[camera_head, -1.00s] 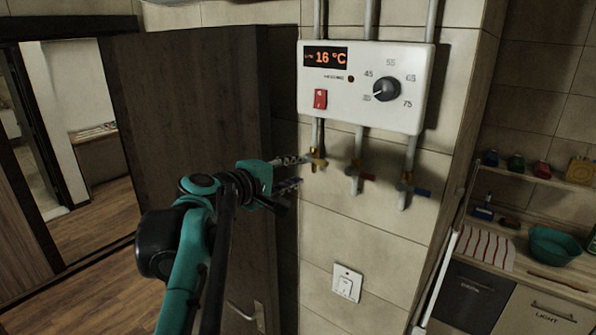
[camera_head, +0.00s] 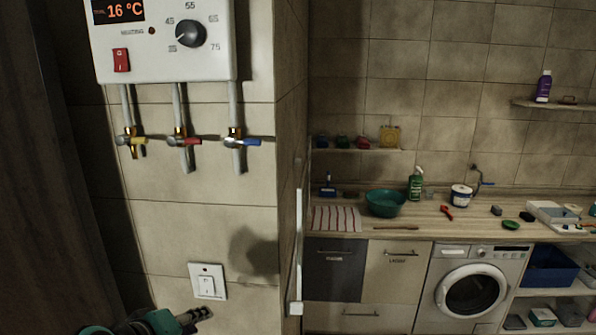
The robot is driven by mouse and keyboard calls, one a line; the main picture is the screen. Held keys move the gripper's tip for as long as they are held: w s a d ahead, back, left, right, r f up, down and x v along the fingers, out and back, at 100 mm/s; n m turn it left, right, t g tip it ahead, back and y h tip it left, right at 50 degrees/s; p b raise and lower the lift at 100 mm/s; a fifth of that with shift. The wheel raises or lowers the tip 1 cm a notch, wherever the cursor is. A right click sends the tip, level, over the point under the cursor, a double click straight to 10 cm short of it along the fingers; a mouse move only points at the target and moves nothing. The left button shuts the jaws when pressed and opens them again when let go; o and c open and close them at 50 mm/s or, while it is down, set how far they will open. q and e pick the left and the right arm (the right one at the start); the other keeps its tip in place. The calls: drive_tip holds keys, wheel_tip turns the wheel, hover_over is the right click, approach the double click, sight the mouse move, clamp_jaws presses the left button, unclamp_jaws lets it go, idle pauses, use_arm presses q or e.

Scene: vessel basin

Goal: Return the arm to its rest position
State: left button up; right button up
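My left arm shows only at the bottom edge, with a teal and black wrist. My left gripper (camera_head: 195,316) points right, below the wall switch (camera_head: 207,282) and apart from the heater. Only a small part of its fingers shows, so I cannot tell whether it is open or shut. My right gripper is not in view. The white water heater (camera_head: 165,60) reads 16 °C, with a red switch (camera_head: 121,60) and a black dial (camera_head: 190,33). Below it are valves with yellow (camera_head: 133,141), red (camera_head: 186,141) and blue (camera_head: 249,142) handles.
A wall corner (camera_head: 290,180) stands right of the heater. Beyond it a counter holds a teal basin (camera_head: 385,204), a green bottle (camera_head: 415,184) and a striped cloth (camera_head: 336,218). A washing machine (camera_head: 470,290) stands below. A dark door (camera_head: 45,200) is at left.

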use_arm(q)
drive_tip(key=s+d+f+m+g+y+b, duration=0.1)
drive_tip(key=s+f+m+b, duration=0.1)
drive_tip(key=f, duration=0.8)
drive_tip(key=s+d+f+m+g+y+b, duration=0.1)
drive_tip(key=s+f+m+b, duration=0.2)
drive_tip(key=f, duration=0.8)
drive_tip(key=s+f+m+g+y+b, duration=0.1)
drive_tip(key=s+f+m+b, duration=0.1)
drive_tip(key=s+f+b, duration=0.3)
wheel_tip(320, 180, down, 5)
drive_tip(key=b, duration=0.3)
drive_tip(key=shift+s+d+f+m, duration=0.15)
drive_tip(key=shift+d+m, duration=0.25)
